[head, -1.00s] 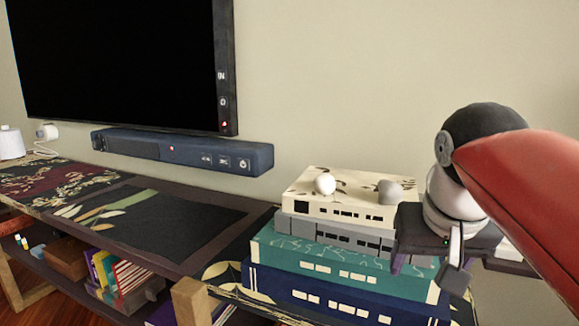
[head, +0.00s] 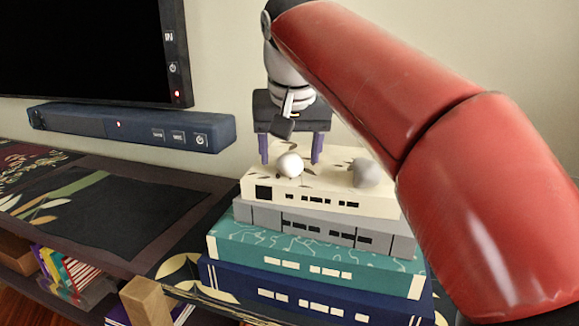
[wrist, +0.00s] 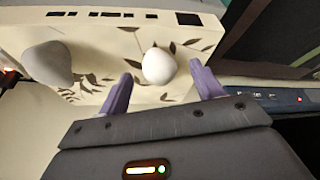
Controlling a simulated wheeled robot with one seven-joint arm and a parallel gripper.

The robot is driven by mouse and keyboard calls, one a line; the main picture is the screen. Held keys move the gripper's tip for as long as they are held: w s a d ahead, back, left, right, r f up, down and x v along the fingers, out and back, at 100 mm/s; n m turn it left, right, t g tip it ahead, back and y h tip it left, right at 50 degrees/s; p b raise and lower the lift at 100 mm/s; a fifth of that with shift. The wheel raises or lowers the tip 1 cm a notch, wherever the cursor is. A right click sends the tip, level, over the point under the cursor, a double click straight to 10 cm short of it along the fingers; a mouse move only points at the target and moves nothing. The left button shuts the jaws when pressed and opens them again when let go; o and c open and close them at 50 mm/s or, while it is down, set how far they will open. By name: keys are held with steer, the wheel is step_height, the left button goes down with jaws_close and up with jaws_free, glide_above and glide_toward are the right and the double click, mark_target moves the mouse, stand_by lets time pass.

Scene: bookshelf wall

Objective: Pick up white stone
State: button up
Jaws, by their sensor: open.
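The white stone (head: 290,165) is a small rounded stone on the cream top book (head: 259,179) of a stack. My gripper (head: 290,160) is above and behind it in the head view, pointing down, its two purple fingers spread apart. In the wrist view the white stone (wrist: 158,66) lies just beyond and between the fingertips of my open gripper (wrist: 166,82). Nothing is held. A grey stone (head: 367,173) sits on the same book to the right in the head view; it is at the left in the wrist view (wrist: 48,64).
Grey, teal (head: 315,262) and dark blue (head: 330,300) books lie under the cream book. A soundbar (head: 130,126) and a television (head: 80,45) are on the wall at left. The dark shelf top (head: 110,210) left of the stack is largely clear.

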steer(key=shift+x, duration=0.85)
steer(key=shift+c, duration=0.5)
steer(key=c, duration=1.1)
steer(key=shift+o, duration=0.2)
steer(key=shift+r, duration=0.1)
